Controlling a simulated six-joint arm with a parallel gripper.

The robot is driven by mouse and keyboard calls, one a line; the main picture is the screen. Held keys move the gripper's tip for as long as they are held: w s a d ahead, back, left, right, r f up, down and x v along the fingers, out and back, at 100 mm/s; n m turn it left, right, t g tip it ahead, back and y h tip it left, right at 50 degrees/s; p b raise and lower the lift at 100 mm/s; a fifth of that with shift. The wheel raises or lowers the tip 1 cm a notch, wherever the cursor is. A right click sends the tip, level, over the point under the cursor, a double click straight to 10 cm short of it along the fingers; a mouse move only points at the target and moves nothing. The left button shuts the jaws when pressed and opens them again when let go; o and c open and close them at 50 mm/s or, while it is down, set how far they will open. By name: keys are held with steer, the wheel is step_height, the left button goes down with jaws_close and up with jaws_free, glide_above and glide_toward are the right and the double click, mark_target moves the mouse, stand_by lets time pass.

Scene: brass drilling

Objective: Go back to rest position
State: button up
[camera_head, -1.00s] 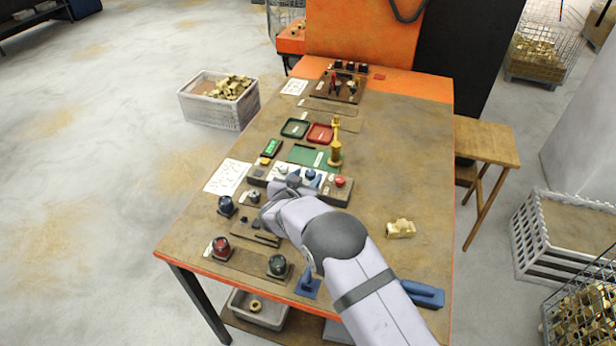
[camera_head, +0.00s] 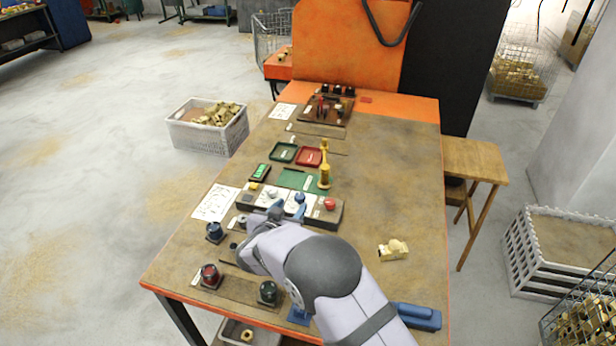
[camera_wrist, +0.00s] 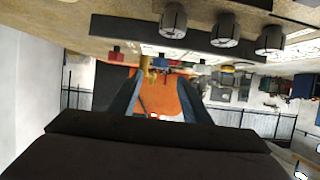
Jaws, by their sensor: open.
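My gripper (camera_wrist: 160,92) is open and empty. In the wrist view its two blue-grey fingers stand apart, with open space between them. In the head view my arm comes in from the lower right, and the gripper (camera_head: 275,211) is over the left half of the workbench (camera_head: 400,180), close to the button panel (camera_head: 317,213). The wrist hides much of what lies beneath it. I cannot tell the gripper's exact height above the bench.
A brass part (camera_head: 394,249) and a blue tool (camera_head: 417,317) lie on the right of the bench. Red (camera_head: 209,276), dark blue (camera_head: 214,232) and green (camera_head: 268,292) round-topped pieces stand at the left front. A yellow upright piece (camera_head: 324,172) stands behind the panel. The bench's right middle is clear.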

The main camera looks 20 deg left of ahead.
steer(key=s+d+r+n+g+y, duration=0.1)
steer(key=d+r+g+y, duration=0.15)
steer(key=d, duration=0.45)
steer(key=s+d+r+g+y, duration=0.1)
steer(key=d+g, duration=0.2)
steer(key=d, duration=0.5)
steer(key=s+d+f+g+h, duration=0.1)
steer(key=s+d+g, duration=0.3)
steer(key=s+d, duration=0.7)
steer(key=s+d+f+m+g+h, duration=0.1)
steer(key=s+d+g, duration=0.3)
steer(key=s+d, duration=0.8)
steer(key=s+h, duration=0.1)
steer(key=s, duration=0.4)
steer(key=shift+s+d+f, duration=0.15)
steer(key=shift+d+f, duration=0.1)
steer(key=shift+d, duration=0.05)
steer(key=shift+h, duration=0.25)
